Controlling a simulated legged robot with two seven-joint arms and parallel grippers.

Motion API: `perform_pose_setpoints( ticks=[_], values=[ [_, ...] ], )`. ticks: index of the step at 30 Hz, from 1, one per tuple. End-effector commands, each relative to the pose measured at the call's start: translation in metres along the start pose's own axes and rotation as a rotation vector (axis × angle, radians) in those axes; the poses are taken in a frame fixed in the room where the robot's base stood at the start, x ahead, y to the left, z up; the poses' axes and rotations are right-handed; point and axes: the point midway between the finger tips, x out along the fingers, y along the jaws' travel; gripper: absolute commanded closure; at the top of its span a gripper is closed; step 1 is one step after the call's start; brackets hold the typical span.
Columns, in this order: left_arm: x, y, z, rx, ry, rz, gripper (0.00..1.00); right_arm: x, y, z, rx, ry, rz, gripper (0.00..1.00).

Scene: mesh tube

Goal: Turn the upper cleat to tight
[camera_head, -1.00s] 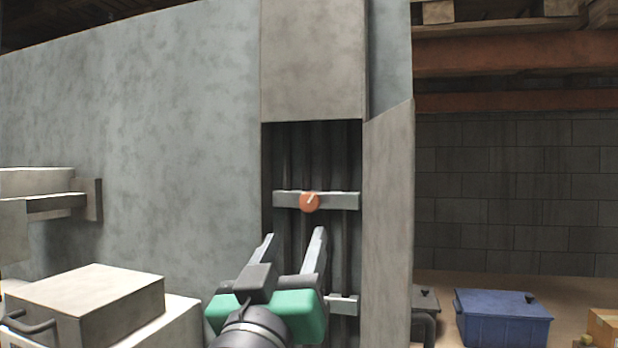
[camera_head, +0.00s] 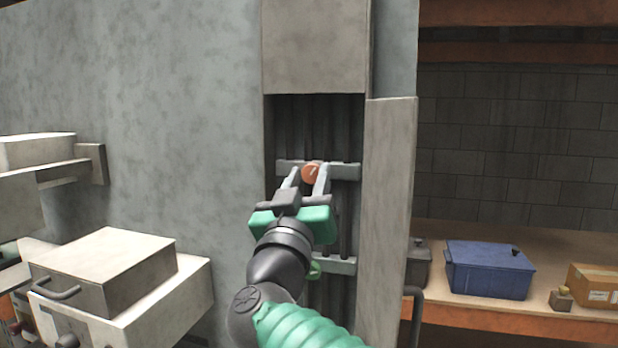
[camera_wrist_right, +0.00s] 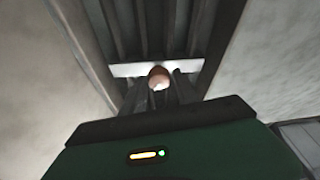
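The upper cleat is an orange round knob (camera_head: 311,173) with a pale pointer mark, on the upper grey crossbar (camera_head: 346,171) in the wall recess. My right gripper (camera_head: 307,178) is open, with one finger on each side of the knob's lower part. In the right wrist view the orange knob (camera_wrist_right: 159,77) shows between the two dark fingertips. I cannot tell whether the fingers touch it. A green knob (camera_head: 315,269) on the lower crossbar (camera_head: 342,265) is partly hidden by my arm. My left gripper is not in view.
Vertical dark tubes run behind the crossbars. A raised panel (camera_head: 388,200) borders the recess on the right. A pale box with a handle (camera_head: 105,275) is at lower left. A blue bin (camera_head: 490,270) and a cardboard box (camera_head: 597,287) sit on the right shelf.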

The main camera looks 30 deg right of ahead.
Motion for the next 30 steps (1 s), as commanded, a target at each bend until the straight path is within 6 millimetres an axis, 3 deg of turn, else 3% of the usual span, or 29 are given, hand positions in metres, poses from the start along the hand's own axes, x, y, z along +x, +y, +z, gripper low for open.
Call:
perform_pose_setpoints(
  ticks=[1,8,20,30],
  values=[
    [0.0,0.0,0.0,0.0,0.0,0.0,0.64,0.0,0.0,0.0,0.0,0.0,0.0,0.72],
    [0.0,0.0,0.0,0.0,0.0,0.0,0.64,0.0,-0.001,0.0,-0.001,0.0,-0.003,1.0],
    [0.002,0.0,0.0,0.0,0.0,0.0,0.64,0.0,-0.001,0.002,0.022,-0.002,0.009,1.0],
    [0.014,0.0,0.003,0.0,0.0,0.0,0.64,-0.001,-0.002,0.003,0.198,-0.002,0.082,1.0]
  ],
)
